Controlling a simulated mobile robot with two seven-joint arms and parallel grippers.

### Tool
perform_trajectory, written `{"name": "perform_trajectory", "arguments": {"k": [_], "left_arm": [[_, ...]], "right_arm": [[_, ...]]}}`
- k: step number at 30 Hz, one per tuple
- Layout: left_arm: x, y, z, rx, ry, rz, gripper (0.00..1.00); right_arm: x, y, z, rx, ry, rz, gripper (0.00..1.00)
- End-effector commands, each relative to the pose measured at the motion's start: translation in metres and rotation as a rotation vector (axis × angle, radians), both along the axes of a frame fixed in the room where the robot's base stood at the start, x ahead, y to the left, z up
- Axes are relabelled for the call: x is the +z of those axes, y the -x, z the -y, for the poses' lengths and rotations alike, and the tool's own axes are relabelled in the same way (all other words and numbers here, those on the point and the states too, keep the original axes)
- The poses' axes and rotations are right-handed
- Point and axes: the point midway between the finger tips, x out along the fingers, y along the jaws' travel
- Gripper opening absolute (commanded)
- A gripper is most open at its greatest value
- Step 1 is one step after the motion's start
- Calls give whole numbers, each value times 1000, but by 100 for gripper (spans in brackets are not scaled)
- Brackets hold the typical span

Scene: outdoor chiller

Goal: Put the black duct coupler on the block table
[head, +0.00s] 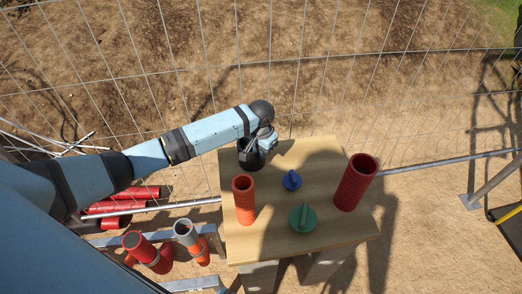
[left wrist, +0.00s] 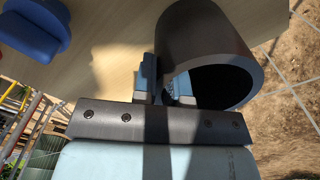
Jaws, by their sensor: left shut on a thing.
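The black duct coupler (head: 250,157) is a short, wide ring at the back left corner of the block table (head: 270,245), a pale wooden top on grey blocks. My left gripper (head: 265,143) reaches in from the left and is shut on the coupler. In the left wrist view the gripper (left wrist: 165,90) pinches the wall of the coupler (left wrist: 185,35), one finger inside the ring and one outside. The coupler is over or on the tabletop; I cannot tell whether its bottom touches the wood. My right gripper is not in view.
On the table stand an orange ribbed tube (head: 244,203), a blue knobbed cap (head: 292,180), a green knobbed cap (head: 303,218) and a tall red ribbed tube (head: 356,183). Red pipes (head: 120,203) lie at the left. A wire fence (head: 300,60) runs behind the table.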

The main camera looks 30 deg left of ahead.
Motion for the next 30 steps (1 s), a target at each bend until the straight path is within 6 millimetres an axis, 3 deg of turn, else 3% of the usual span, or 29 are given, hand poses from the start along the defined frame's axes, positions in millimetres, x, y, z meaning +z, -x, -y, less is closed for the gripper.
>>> {"name": "perform_trajectory", "arguments": {"k": [1, 2, 5, 14, 17, 30], "left_arm": [[-1, 0, 0, 1, 0, -1, 0], [-2, 0, 0, 1, 0, -1, 16], [-2, 0, 0, 0, 0, -1, 37], [0, 0, 0, 0, 0, 0, 37], [8, 0, 0, -1, 1, 1, 37], [96, 0, 0, -1, 1, 1, 37]], "right_arm": [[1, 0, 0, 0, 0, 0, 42], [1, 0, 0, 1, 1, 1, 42], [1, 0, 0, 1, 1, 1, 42], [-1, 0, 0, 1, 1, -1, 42], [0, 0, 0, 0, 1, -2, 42], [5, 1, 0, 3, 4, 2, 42]]}}
